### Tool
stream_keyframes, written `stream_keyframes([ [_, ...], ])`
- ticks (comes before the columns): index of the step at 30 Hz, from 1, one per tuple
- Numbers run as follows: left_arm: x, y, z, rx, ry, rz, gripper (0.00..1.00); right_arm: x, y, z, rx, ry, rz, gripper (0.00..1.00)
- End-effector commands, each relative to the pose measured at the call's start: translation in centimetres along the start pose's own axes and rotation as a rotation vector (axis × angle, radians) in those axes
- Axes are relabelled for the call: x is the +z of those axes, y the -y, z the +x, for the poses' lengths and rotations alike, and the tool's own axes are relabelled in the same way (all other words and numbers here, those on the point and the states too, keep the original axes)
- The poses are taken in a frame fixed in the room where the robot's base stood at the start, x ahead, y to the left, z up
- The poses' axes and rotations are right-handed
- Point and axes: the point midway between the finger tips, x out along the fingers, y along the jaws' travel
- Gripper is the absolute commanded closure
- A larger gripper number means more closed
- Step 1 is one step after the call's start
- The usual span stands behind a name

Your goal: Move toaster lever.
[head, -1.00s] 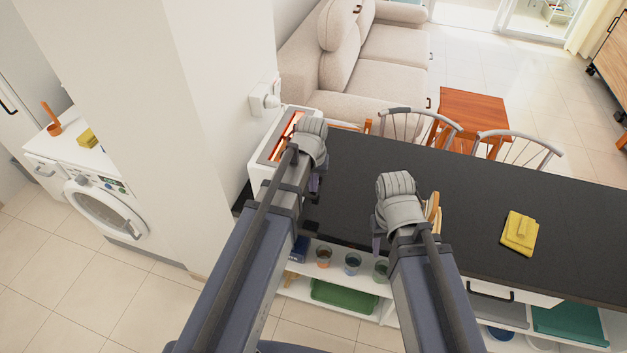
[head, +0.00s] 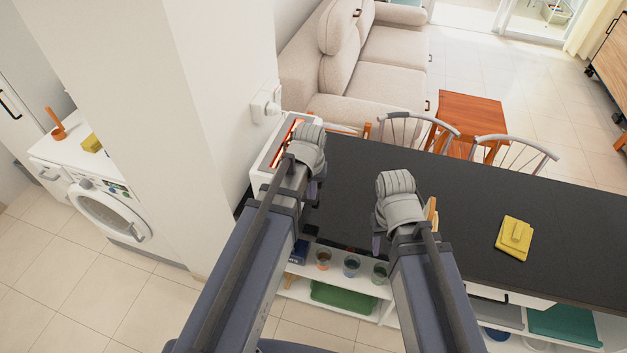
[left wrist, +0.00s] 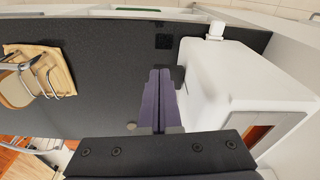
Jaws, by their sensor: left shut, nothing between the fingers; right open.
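The white toaster (head: 261,172) stands at the left end of the dark counter, beside the wall, with a glowing orange slot (head: 284,135). My left arm partly covers it in the head view. In the left wrist view the toaster (left wrist: 215,85) is at the right, and a small white tab (left wrist: 215,30), perhaps the lever, sticks out at its top edge. My left gripper (left wrist: 160,75) is shut and empty, pointing along the counter beside the toaster's side, with a small visible gap. My right gripper (head: 378,240) is open over the counter, mostly hidden by its wrist.
A yellow cloth-like stack (head: 514,238) lies on the counter (head: 460,205) to the right. A wooden item (left wrist: 40,72) shows in the left wrist view. Shelves with cups (head: 351,265) are below the counter. Chairs (head: 515,150) stand behind it. The counter between is mostly clear.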

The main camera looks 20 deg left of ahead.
Motion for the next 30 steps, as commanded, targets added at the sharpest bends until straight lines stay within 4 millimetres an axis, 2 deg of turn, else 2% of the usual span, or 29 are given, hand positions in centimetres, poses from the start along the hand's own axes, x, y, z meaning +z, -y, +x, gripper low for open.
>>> stream_keyframes([
  [1,0.0,0.0,-1.4,0.000,0.000,0.000,1.00,0.1,-0.1,-1.4,0.000,0.000,0.001,0.51],
  [6,0.0,0.0,-3.7,0.000,0.000,0.000,1.00,0.2,-0.3,-3.7,-0.001,0.000,0.006,0.51],
  [10,0.0,0.0,-5.0,0.000,0.000,0.000,1.00,0.3,-0.5,-4.9,-0.002,0.000,0.009,0.51],
  [14,0.0,0.0,-5.4,0.000,0.000,0.000,1.00,0.3,-0.5,-5.3,-0.002,0.000,0.011,0.51],
  [24,0.2,-0.2,-5.0,-0.001,0.002,0.006,1.00,0.3,-0.5,-5.0,-0.002,0.000,0.011,0.51],
  [26,1.1,-0.9,-4.2,-0.004,0.010,0.033,1.00,0.2,-0.4,-4.1,-0.002,0.000,0.011,0.51],
  [30,5.4,-4.2,-1.0,-0.027,0.051,0.174,1.00,0.0,0.0,-0.6,-0.001,0.000,0.008,0.51],
])
